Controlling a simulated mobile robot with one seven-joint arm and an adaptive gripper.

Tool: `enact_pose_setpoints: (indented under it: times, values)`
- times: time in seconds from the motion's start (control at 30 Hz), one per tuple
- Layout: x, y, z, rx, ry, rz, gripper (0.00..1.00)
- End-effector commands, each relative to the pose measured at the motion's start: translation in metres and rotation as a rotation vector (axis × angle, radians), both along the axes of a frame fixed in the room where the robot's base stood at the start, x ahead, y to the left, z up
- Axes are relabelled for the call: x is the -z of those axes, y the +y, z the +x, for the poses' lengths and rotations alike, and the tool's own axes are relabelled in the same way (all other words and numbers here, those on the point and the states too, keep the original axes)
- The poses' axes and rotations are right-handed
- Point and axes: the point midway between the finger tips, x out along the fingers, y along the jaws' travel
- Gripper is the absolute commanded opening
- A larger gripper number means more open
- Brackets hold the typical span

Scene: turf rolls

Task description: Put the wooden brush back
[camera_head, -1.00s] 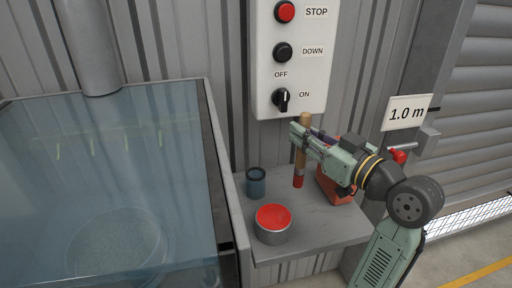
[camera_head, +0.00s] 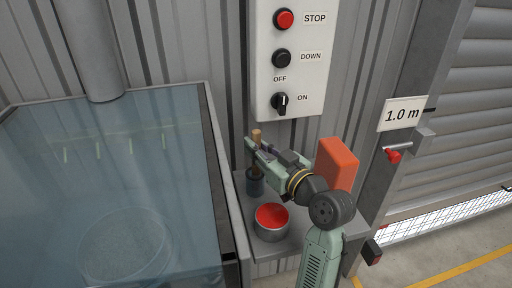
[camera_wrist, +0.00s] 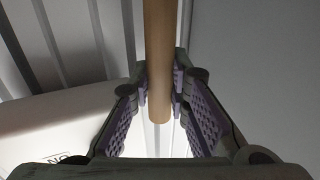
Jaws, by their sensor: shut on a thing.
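The wooden brush (camera_head: 256,136) is upright in my gripper (camera_head: 257,154), its tan handle end sticking up above the fingers. The wrist view shows the brush handle (camera_wrist: 159,60) between the two purple-padded fingers (camera_wrist: 161,100). The dark blue cup (camera_head: 255,187) stands on the grey shelf directly below the gripper. The brush's lower end is at the cup's mouth; I cannot tell how far it reaches inside, and its red tip is hidden.
An open tin of red paint (camera_head: 270,235) stands in front of the cup on the shelf (camera_head: 237,204). An orange block (camera_head: 338,163) stands behind my wrist at the right. A control panel (camera_head: 290,60) is on the wall above. A glass-topped tank (camera_head: 212,130) borders the left.

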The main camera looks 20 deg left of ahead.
Motion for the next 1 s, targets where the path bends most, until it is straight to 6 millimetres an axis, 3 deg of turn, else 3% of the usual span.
enact_pose_setpoints:
  times: [0.5, 0.53, 0.8, 1.0]
  values:
    - [0.014, 0.004, 0.0, 0.0, -0.002, 0.0, 0.0]
    - [0.012, 0.004, 0.0, 0.0, -0.002, 0.0, 0.17]
    - [0.012, 0.004, 0.0, 0.0, -0.001, 0.0, 0.35]
    - [0.012, 0.004, 0.0, 0.0, -0.001, 0.0, 0.36]
